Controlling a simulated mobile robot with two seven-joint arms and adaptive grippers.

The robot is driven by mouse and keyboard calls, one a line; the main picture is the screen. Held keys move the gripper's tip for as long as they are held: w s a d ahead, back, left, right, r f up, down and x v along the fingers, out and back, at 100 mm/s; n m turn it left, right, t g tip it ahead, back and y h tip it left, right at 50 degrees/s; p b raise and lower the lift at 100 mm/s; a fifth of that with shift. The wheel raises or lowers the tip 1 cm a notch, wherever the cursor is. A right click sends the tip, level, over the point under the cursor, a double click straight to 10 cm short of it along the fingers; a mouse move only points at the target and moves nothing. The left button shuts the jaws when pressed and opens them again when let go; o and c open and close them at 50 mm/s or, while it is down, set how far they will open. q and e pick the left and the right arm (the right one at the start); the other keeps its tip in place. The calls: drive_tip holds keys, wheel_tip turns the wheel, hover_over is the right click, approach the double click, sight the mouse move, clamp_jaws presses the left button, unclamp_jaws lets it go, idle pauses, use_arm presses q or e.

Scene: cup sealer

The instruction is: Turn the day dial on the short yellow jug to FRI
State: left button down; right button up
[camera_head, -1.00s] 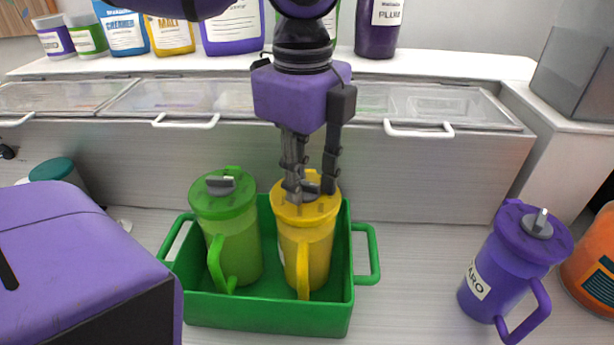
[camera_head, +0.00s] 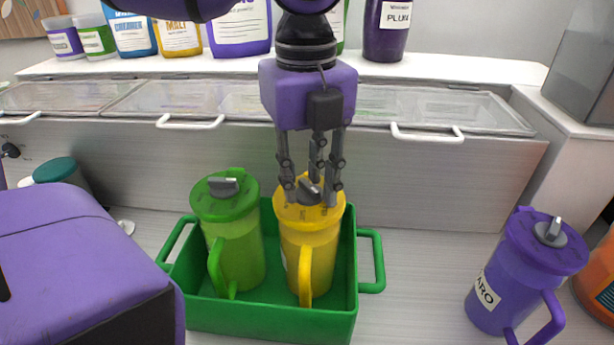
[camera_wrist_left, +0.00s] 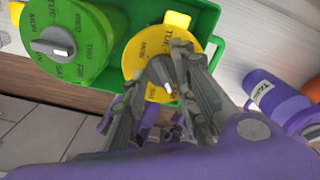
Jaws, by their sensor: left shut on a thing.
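The yellow jug (camera_head: 318,245) stands upright in the green tray (camera_head: 270,319), right of the green jug (camera_head: 236,250). Its yellow lid carries a grey day dial (camera_head: 308,192). In the left wrist view the dial (camera_wrist_left: 160,72) has a white tip pointing toward the picture's bottom. TUE and MON show on the far side of the lid; lettering near the tip is too small to read surely. My left gripper (camera_head: 310,196) points down from above, its fingers shut on the dial. The fingers hide the lid's right part in the wrist view. My right gripper is not in view.
The green jug's lid (camera_wrist_left: 68,42) with its own dial is close beside the gripper. A purple jug (camera_head: 510,280) stands at the right, near an orange container (camera_head: 600,280). Lidded bins (camera_head: 250,100) and a shelf of containers are behind. The counter between tray and purple jug is clear.

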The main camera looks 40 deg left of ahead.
sight(306, 186)
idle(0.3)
use_arm(q)
drive_tip(key=c, duration=1.5)
unclamp_jaws()
drive_tip(key=shift+c, duration=0.2)
wheel_tip(306, 186, up, 12)
